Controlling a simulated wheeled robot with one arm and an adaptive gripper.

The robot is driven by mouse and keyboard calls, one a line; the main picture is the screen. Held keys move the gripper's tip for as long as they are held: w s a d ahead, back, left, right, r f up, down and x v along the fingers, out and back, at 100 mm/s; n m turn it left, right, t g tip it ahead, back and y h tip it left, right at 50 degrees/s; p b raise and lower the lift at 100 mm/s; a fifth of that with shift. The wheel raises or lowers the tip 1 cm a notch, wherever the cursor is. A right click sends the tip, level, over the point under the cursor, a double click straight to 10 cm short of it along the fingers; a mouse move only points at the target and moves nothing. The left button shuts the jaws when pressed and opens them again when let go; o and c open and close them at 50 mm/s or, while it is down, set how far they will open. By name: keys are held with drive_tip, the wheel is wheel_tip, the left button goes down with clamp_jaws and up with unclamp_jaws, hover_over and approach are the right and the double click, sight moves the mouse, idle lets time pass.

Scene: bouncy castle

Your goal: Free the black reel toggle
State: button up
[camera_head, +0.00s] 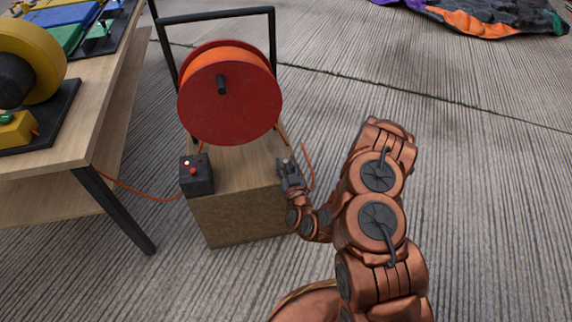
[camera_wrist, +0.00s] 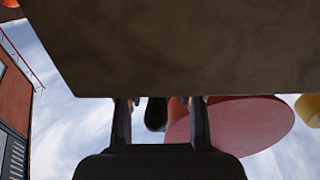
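The large red reel (camera_head: 228,100) with orange hose or cord on it stands upright on a wooden box (camera_head: 240,215). A short black peg (camera_head: 221,85) sticks out from its face. I cannot tell whether this is the toggle. My gripper (camera_head: 286,165) is at the right edge of the box top, below the reel. In the wrist view my gripper (camera_wrist: 160,108) has its fingers apart. A dark rounded piece (camera_wrist: 155,114) shows between them with gaps on both sides, beside the red reel (camera_wrist: 235,122). I cannot tell its depth or whether anything touches it.
A black control box (camera_head: 197,176) with a lit red lamp and red button sits at the wooden box's left front. A black frame (camera_head: 215,14) rises behind the reel. A wooden table (camera_head: 115,85) with a yellow reel (camera_head: 45,55) stands left.

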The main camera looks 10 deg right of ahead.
drive_tip(key=shift+d+n+y+b, duration=0.15)
drive_tip(key=shift+n+y, duration=0.5)
drive_tip(key=shift+y, duration=0.4)
drive_tip(key=shift+d+n+y+b, duration=0.15)
drive_tip(key=shift+n+y, duration=0.5)
drive_tip(key=shift+y, duration=0.4)
